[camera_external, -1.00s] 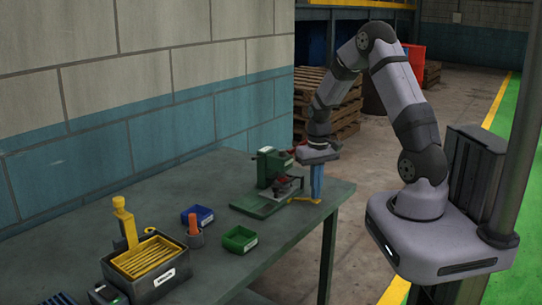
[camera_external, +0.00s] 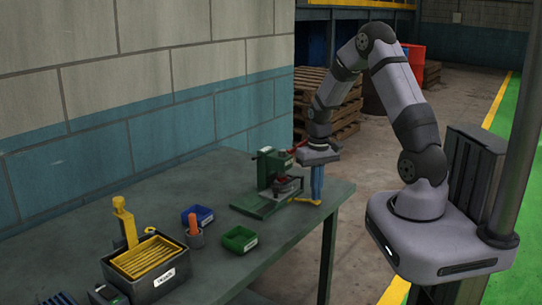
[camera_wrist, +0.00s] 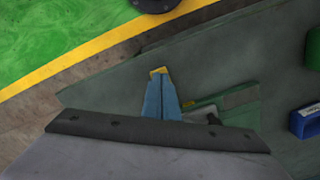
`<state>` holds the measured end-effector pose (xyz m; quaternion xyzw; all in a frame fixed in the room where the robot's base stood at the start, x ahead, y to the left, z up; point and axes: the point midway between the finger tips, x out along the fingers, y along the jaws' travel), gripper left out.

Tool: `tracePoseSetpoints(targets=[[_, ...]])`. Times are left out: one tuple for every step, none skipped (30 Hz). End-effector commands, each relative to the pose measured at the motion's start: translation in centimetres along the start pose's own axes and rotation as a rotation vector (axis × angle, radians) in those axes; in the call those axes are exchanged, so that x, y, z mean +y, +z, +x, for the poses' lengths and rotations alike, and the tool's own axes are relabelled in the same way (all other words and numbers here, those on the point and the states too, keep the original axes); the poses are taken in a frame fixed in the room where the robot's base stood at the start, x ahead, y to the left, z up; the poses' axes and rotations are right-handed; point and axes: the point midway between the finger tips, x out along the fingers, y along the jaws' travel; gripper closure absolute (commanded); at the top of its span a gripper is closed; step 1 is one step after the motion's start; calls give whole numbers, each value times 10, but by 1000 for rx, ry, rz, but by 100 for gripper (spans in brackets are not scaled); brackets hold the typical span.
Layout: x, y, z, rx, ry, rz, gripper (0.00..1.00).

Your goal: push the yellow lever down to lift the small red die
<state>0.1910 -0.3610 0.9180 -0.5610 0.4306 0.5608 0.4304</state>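The green press-like stand (camera_external: 268,168) stands on a green base plate near the far right end of the table. A yellow bar (camera_external: 306,201), which I take for the lever, sticks out at its right. My gripper (camera_external: 317,198) points straight down, its blue fingers close together and their tips at the yellow bar's outer end. In the wrist view, the fingers (camera_wrist: 161,80) lie side by side with a yellow patch (camera_wrist: 158,71) at their tips. I cannot tell whether they touch or press it. A red part shows near the stand's top; I cannot make out the small die.
A blue bin (camera_external: 197,216), a green bin (camera_external: 240,239) and a grey cup with an orange-handled item (camera_external: 194,232) stand left of the stand. A dark box with yellow strips (camera_external: 150,270) is nearer. The table edge lies just right of my gripper.

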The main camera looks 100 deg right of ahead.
Motion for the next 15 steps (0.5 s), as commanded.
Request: tracePoseSetpoints(targets=[[0, 2, -2, -7, 1, -1, 100], [0, 2, -4, -7, 1, -1, 100], [0, 1, -7, -6, 1, -1, 100], [-1, 0, -10, -6, 1, -1, 100], [-1, 0, -12, -5, 1, -1, 100], [-1, -1, -16, -4, 0, -1, 100], [-2, -2, -18, -4, 0, -1, 100], [-2, -2, -21, -3, 0, -1, 100], [-2, -3, -24, -3, 0, -1, 100], [-3, -3, -27, -3, 0, -1, 100], [-3, -4, -29, -3, 0, -1, 100], [-3, -4, -32, -3, 0, -1, 100], [-3, -5, -35, -3, 0, -1, 100], [-4, -5, -37, -2, 0, 0, 100], [-4, -6, -40, -2, 0, 0, 100]])
